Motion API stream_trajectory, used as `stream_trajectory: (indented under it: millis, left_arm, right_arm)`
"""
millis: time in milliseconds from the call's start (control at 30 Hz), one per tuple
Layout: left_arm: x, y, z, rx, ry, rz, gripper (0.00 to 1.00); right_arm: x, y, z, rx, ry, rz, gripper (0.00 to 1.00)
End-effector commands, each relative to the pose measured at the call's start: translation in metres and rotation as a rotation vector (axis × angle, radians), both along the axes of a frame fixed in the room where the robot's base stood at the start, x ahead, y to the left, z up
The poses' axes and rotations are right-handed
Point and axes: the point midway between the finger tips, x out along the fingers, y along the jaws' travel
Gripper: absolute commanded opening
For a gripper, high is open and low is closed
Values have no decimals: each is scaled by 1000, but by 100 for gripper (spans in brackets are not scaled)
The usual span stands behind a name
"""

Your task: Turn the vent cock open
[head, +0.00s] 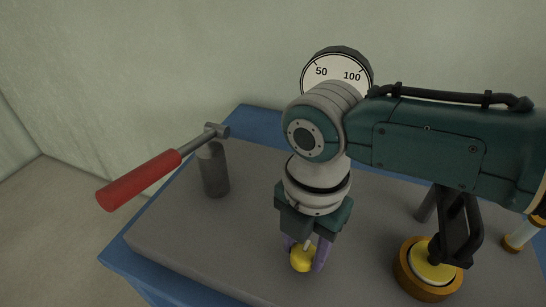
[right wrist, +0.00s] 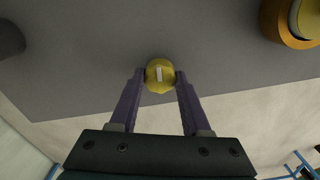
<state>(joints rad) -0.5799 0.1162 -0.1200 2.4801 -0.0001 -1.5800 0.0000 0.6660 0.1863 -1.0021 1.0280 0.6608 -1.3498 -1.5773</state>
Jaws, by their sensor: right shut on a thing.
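A small round yellow knob (head: 302,258), which I take to be the vent cock, sits low on the grey bench top. My right gripper (head: 305,262) comes down from above, its purple fingers on either side of the knob. In the right wrist view the yellow knob (right wrist: 160,75) shows between the fingertips of the right gripper (right wrist: 160,78), which is shut on it. A pale bar on the knob's face points nearly straight up and down in that view. My left gripper is not in view.
A red-handled lever (head: 140,180) sticks out left from a grey post (head: 213,172). A dial gauge (head: 337,72) stands behind my right arm. An orange-rimmed round fitting (head: 412,287) is right of the knob. The grey bench top (head: 180,235) is clear at front left.

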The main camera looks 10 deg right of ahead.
Motion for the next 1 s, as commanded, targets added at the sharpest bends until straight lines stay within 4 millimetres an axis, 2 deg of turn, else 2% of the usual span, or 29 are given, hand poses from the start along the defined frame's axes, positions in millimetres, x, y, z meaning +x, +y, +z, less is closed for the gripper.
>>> stream_trajectory:
  millis: [300, 767, 800, 1000]
  left_arm:
    - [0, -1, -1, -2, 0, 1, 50]
    - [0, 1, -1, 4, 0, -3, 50]
    - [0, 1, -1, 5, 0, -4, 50]
    - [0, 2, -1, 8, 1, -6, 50]
  right_arm:
    - [0, 1, 0, 2, 1, 97, 0]
    - [0, 1, 1, 1, 0, 112, 0]
    - [0, 1, 1, 1, 0, 112, 48]
    - [0, 0, 0, 1, 1, 110, 71]
